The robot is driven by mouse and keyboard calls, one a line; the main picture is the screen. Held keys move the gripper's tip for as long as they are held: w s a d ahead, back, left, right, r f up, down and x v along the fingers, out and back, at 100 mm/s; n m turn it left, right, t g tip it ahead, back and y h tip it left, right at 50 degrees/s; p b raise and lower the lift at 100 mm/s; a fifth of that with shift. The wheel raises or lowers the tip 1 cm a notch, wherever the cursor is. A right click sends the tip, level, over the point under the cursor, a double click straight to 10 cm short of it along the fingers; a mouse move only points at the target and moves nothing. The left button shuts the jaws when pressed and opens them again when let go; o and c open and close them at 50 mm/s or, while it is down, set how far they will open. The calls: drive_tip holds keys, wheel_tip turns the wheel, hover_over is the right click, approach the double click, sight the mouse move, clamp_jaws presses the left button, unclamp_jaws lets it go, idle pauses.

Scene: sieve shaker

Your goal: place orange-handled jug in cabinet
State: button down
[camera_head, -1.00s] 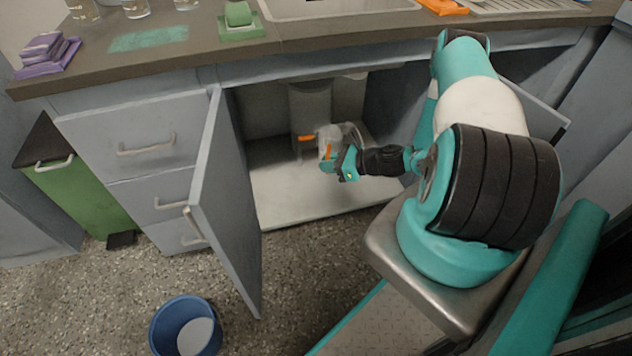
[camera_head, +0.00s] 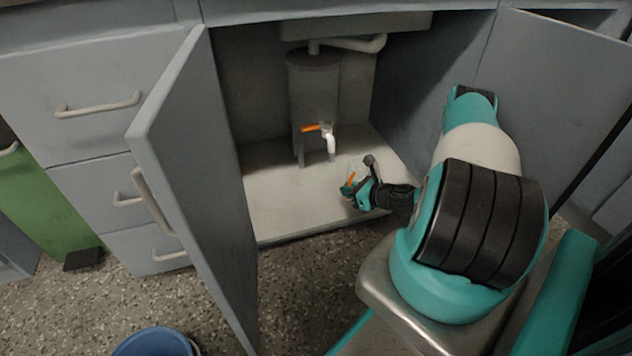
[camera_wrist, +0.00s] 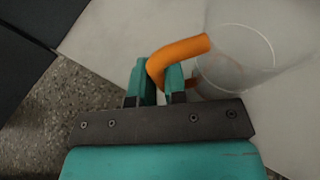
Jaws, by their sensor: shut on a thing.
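The jug (camera_wrist: 235,62) is clear, with an orange handle (camera_wrist: 180,50), in the wrist view. My gripper (camera_wrist: 158,75) is shut on the handle. In the head view my gripper (camera_head: 350,190) is low inside the open cabinet (camera_head: 285,205), above the front right of its pale floor. The jug is small and hard to see there; only a bit of the orange handle (camera_head: 351,177) shows clearly. I cannot tell whether the jug's base touches the cabinet floor.
A grey tank (camera_head: 313,85) with an orange-levered tap (camera_head: 318,129) stands at the back of the cabinet. The left door (camera_head: 185,190) and right door (camera_head: 560,85) are open. A blue bucket (camera_head: 155,343) is on the floor. The cabinet's left floor is clear.

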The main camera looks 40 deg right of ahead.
drive_tip(key=b+x, duration=0.2)
drive_tip(key=x, duration=0.2)
drive_tip(key=r+b+x, duration=0.1)
drive_tip(key=b+x, duration=0.2)
drive_tip(key=x, duration=0.2)
drive_tip(key=b+x, duration=0.3)
drive_tip(key=x, duration=0.2)
drive_tip(key=shift+w+a+r, duration=0.2)
drive_tip(key=shift+w+r, duration=0.1)
drive_tip(key=shift+w, duration=0.25)
drive_tip(key=shift+r, duration=0.15)
drive_tip(key=shift+f, duration=0.2)
drive_tip(key=c, duration=1.2)
unclamp_jaws()
drive_tip(key=shift+o, duration=0.2)
